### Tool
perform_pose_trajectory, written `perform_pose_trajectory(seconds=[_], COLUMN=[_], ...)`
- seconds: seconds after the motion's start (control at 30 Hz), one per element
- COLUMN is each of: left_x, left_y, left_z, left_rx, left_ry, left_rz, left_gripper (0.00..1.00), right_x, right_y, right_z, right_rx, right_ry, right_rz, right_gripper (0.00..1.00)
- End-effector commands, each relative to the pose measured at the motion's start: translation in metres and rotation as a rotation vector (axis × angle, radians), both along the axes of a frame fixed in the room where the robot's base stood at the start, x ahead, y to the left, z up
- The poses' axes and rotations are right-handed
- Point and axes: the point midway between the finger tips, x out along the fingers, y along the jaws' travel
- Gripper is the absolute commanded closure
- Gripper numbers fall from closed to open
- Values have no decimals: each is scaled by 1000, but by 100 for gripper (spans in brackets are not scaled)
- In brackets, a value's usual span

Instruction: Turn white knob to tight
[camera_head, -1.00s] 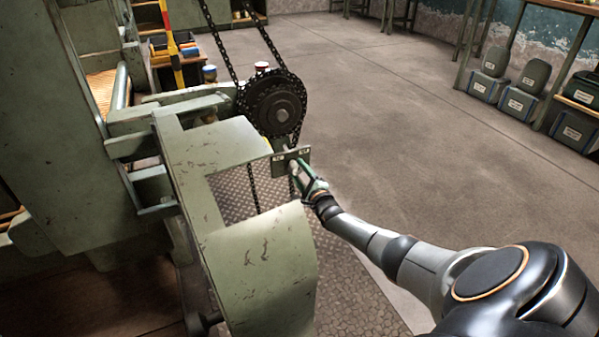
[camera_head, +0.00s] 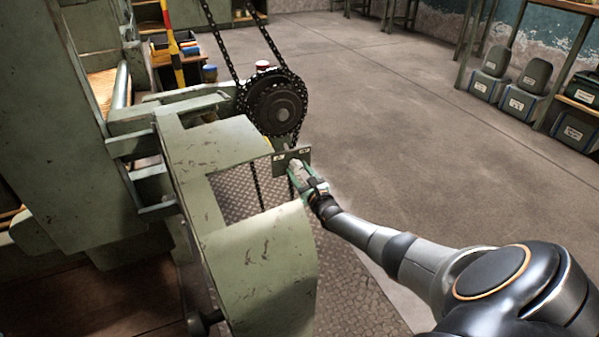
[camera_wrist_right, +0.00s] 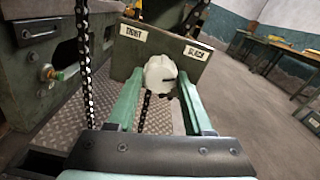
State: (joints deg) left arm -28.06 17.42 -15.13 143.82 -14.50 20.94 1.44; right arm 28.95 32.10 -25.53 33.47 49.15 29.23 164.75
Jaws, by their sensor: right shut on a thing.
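The white knob (camera_wrist_right: 160,70) sits on a small green plate (camera_wrist_right: 176,48) in the right wrist view. The plate has a "TIGHT" label (camera_wrist_right: 132,33) on the left and a "SLACK" label (camera_wrist_right: 196,52) on the right. A short dark mark on the knob's lower right points toward the right. My right gripper (camera_wrist_right: 158,85) has its green fingers on either side of the knob and is shut on it. In the head view the right gripper (camera_head: 298,175) reaches the plate (camera_head: 291,158) and hides most of the knob. My left gripper is not in view.
A chain sprocket (camera_head: 276,106) stands just behind the plate, with chain hanging beside it. A green machine guard (camera_head: 262,265) is close on the left. Open concrete floor (camera_head: 420,140) lies to the right.

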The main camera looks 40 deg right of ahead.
Motion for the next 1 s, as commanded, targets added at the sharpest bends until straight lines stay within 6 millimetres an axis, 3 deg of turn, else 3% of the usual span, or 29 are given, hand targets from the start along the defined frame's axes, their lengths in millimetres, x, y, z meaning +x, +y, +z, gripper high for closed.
perform_pose_trajectory(seconds=[0.3, 0.87, 0.9, 1.0], left_x=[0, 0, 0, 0], left_y=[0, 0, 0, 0], left_z=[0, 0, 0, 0], left_rx=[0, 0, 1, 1], left_ry=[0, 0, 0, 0], left_rz=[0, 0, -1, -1], left_gripper=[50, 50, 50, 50], right_x=[0, 0, 0, 0], right_y=[1, 1, 1, 1], right_z=[-1, -1, -1, -1], right_rx=[122, 149, 149, 148], right_ry=[-38, -46, -46, -47], right_rz=[2, 2, 2, 1], right_gripper=[100, 100, 45, 34])
